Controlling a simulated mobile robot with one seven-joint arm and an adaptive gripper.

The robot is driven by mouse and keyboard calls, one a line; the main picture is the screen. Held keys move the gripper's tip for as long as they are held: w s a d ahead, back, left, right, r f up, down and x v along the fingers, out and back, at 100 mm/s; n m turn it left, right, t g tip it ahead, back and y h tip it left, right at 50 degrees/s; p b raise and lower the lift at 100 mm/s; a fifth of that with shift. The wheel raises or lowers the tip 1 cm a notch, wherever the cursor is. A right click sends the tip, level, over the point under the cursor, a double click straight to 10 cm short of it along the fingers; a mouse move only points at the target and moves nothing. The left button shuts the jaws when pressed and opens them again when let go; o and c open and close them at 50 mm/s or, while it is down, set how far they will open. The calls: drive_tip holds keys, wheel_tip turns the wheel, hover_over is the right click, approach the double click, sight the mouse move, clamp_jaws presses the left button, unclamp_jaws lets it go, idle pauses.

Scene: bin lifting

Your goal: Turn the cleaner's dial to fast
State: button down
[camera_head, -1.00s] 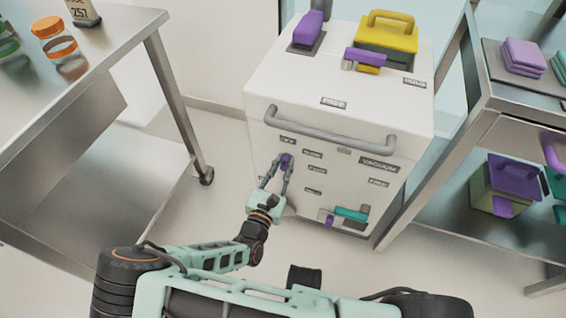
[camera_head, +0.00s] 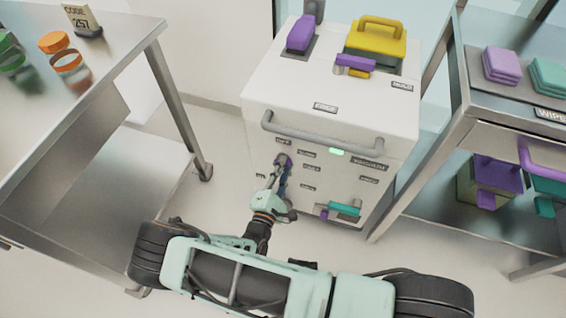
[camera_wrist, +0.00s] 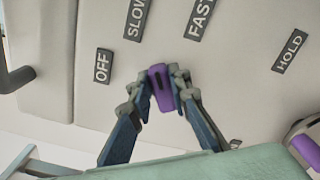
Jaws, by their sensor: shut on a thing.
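The cleaner (camera_head: 335,85) is a white box unit with a grey front handle. Its purple dial (camera_wrist: 160,90) sits on the front panel and has a black mark on its face. The mark points up and slightly left in the wrist view, roughly toward the SLOW label (camera_wrist: 136,18). The FAST label (camera_wrist: 199,18) is up and to the right, and the OFF label (camera_wrist: 103,65) is to the left. My gripper (camera_wrist: 162,92) is shut on the dial, one finger on each side. In the head view, my gripper (camera_head: 282,164) partly hides the dial.
A small green light (camera_head: 337,151) glows under the handle. A HOLD label (camera_wrist: 289,50) is to the right in the wrist view. A metal table (camera_head: 130,60) stands left and a shelf cart (camera_head: 490,130) stands right. Bare floor shows between table and cleaner.

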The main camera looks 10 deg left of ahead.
drive_tip(key=m, duration=0.1)
drive_tip(key=m+p, duration=0.1)
drive_tip(key=m, duration=0.2)
drive_tip(key=shift+d+f+p, duration=0.15)
drive_tip(key=shift+f+p, duration=0.15)
drive_tip(key=shift+p, duration=0.1)
drive_tip(key=shift+f+m+p, duration=0.2)
drive_tip(key=shift+m+p, duration=0.15)
drive_tip(key=shift+m, duration=0.7)
drive_tip(key=shift+f+m+p, duration=0.2)
drive_tip(key=shift+m+p, duration=0.1)
drive_tip(key=shift+m, duration=0.75)
drive_tip(key=c, duration=1.8)
unclamp_jaws()
drive_tip(key=r, duration=1)
drive_tip(key=shift+a, duration=0.4)
drive_tip(key=shift+d+r, duration=0.1)
drive_tip(key=shift+d, duration=0.1)
